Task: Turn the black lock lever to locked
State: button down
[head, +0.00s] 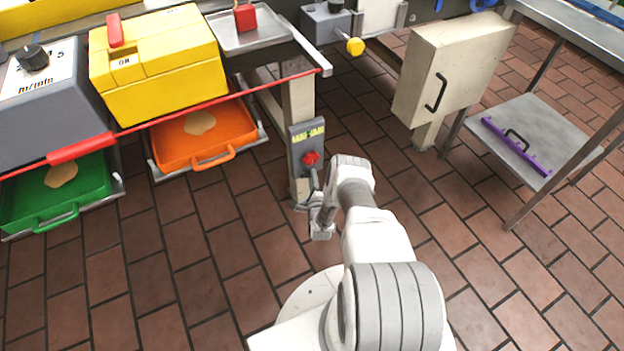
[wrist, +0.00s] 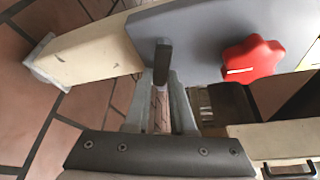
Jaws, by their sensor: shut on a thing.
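The black lock lever (wrist: 163,62) shows in the wrist view as a short dark bar in front of the grey plate (wrist: 205,35). My gripper (wrist: 162,78) is shut on it, with one finger on each side of its near end. In the head view, the plate (head: 296,150) is on a cream post, and my gripper (head: 314,195) is at its lower part. The lever is hard to make out there. A red star knob (wrist: 253,60) with a white mark is on the same plate; it also shows in the head view (head: 311,158). Any locked mark is unreadable.
An orange tray (head: 170,150) and a green tray (head: 40,205) lie left of the post. A red rod (head: 230,95) runs above them. A cream cabinet (head: 425,75) stands to the right, beside a metal shelf (head: 490,150). Tiled floor is open between the post and the cabinet.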

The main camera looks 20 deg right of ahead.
jog(key=shift+w+r+n+t+h, duration=0.1)
jog(key=shift+r+n+t+h, duration=0.2)
jog(key=shift+n, duration=0.6)
jog(key=shift+r+n+t+h, duration=0.1)
jog(key=shift+r+n+t, duration=0.25)
jog(key=shift+n, duration=0.55)
jog(key=shift+d, duration=0.1)
jog(key=c, duration=0.8)
grip_release()
jog(key=shift+o, duration=0.2)
jog(key=shift+s+f, duration=0.1)
jog(key=shift+s, duration=0.15)
